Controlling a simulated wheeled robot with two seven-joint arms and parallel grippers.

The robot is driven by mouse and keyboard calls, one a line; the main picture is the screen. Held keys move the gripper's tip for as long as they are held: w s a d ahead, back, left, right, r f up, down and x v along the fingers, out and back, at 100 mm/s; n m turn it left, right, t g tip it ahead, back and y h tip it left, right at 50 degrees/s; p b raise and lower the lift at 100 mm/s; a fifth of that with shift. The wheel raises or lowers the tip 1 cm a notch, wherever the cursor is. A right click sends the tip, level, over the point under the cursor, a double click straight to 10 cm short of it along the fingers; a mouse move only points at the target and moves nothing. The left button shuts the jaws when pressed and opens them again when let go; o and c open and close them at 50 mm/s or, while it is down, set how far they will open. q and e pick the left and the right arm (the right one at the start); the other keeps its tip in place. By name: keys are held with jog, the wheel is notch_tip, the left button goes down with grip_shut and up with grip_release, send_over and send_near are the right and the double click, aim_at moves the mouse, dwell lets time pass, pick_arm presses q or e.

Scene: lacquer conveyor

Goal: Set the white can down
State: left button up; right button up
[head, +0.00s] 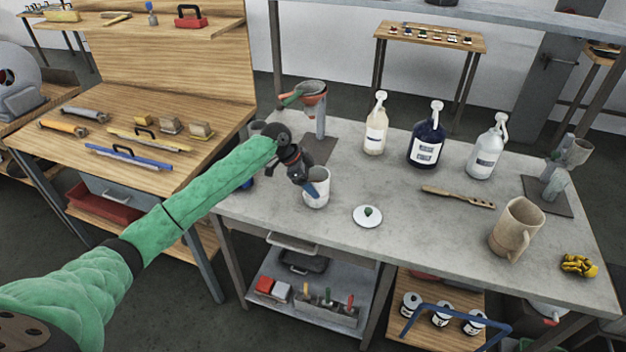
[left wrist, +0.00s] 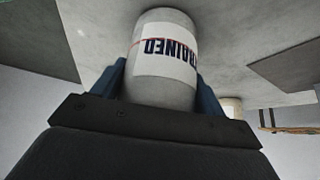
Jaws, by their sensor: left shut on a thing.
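The white can (head: 317,190) is upright at the front left part of the grey table (head: 400,235), with its top open. My left gripper (head: 316,186) is shut on it from the left side. In the left wrist view the can (left wrist: 163,60) sits between the two blue fingers (left wrist: 160,85), and its label reads "TRAINED", upside down. I cannot tell for sure whether the can's base touches the table. My right gripper is not in view.
Pump bottles (head: 425,140), a wooden paddle (head: 458,197), a beige jug (head: 514,230) and yellow gloves (head: 578,265) stand or lie farther right.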

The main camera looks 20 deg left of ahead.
pick_arm(q)
jog(key=shift+f, duration=0.15)
jog(key=o, duration=1.2)
jog(key=shift+c, duration=0.2)
